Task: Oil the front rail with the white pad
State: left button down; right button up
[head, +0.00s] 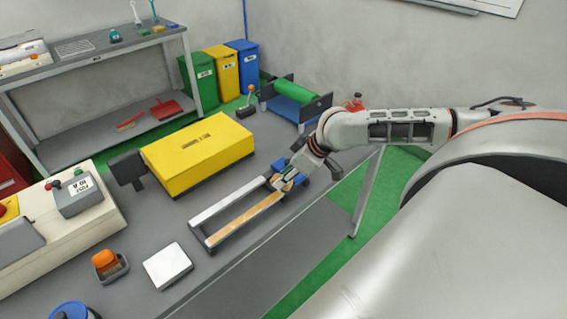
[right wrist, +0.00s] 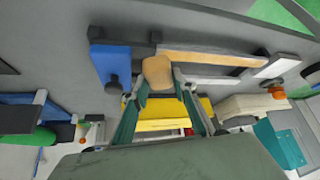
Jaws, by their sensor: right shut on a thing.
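The front rail (head: 245,219) is the near long bar of a pale grey frame on the bench. Its top looks tan along most of its length; it also shows in the right wrist view (right wrist: 215,58). The back rail (head: 228,202) is plain pale grey. My right gripper (head: 285,181) is at the far right end of the front rail. In the right wrist view its fingers (right wrist: 160,88) are shut on a small pad (right wrist: 158,71), whose visible face is tan, not white. The pad is close to the rail's end; contact cannot be told. My left gripper is not in view.
A blue block (right wrist: 108,64) with a black knob sits beyond the rail's end. A yellow box (head: 198,155) stands behind the frame. A white slab (head: 167,266) and an orange piece in a dark dish (head: 120,269) lie at the near left.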

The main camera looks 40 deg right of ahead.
jog(key=shift+r, duration=0.55)
jog(key=shift+d+r, duration=0.15)
jog(key=shift+r, duration=1.85)
